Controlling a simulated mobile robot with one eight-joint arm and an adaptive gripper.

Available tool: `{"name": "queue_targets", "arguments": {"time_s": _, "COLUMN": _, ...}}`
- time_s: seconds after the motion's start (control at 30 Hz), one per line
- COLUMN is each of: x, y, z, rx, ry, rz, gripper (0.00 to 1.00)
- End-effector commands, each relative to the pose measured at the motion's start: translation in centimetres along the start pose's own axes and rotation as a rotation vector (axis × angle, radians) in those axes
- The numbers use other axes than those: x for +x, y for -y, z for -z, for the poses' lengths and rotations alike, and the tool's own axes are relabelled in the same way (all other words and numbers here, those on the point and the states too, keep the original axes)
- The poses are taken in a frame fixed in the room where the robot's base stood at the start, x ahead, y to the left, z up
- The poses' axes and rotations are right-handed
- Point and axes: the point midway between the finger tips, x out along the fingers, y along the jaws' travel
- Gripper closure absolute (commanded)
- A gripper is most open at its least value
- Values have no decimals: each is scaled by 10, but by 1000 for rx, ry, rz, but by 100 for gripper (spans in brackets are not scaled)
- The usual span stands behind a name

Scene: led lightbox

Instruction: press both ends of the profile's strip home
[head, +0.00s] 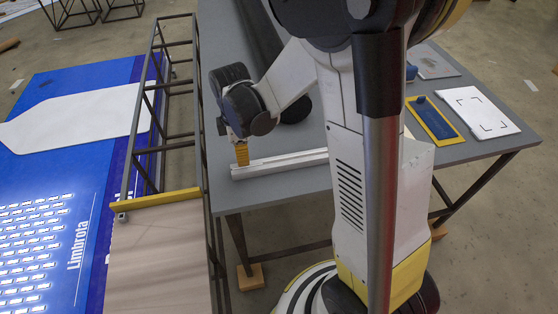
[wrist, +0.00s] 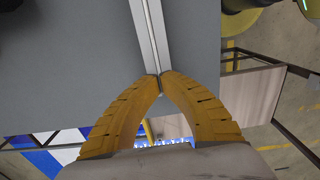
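The profile (head: 285,162) is a long pale bar lying on the grey table near its front edge. In the wrist view the profile (wrist: 152,35) runs from the top edge down to my fingertips, with lines along its length. I cannot tell the strip apart from the profile or how deep it sits. My gripper (head: 241,160) points down over the profile's left end. In the wrist view my gripper (wrist: 159,75) has its orange fingertips together at that end, with nothing visibly held. Contact with the profile is unclear. My arm hides the profile's right end in the head view.
The grey table (head: 222,190) has a blue pad on a yellow tray (head: 434,120) and a white panel (head: 477,110) at right. A dark metal frame (head: 160,100) stands left of the table, with a wooden board (head: 160,255) near it. A blue printed sheet (head: 60,170) lies further left.

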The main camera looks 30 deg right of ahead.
Motion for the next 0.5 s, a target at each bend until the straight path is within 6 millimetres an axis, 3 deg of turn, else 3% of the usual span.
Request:
{"name": "queue_targets", "arguments": {"time_s": 0.33, "x": -3, "y": 0, "z": 0, "rx": 0, "ry": 0, "rz": 0, "gripper": 100}}
{"name": "queue_targets", "arguments": {"time_s": 0.5, "x": -18, "y": 0, "z": 0, "rx": 0, "ry": 0, "rz": 0, "gripper": 100}}
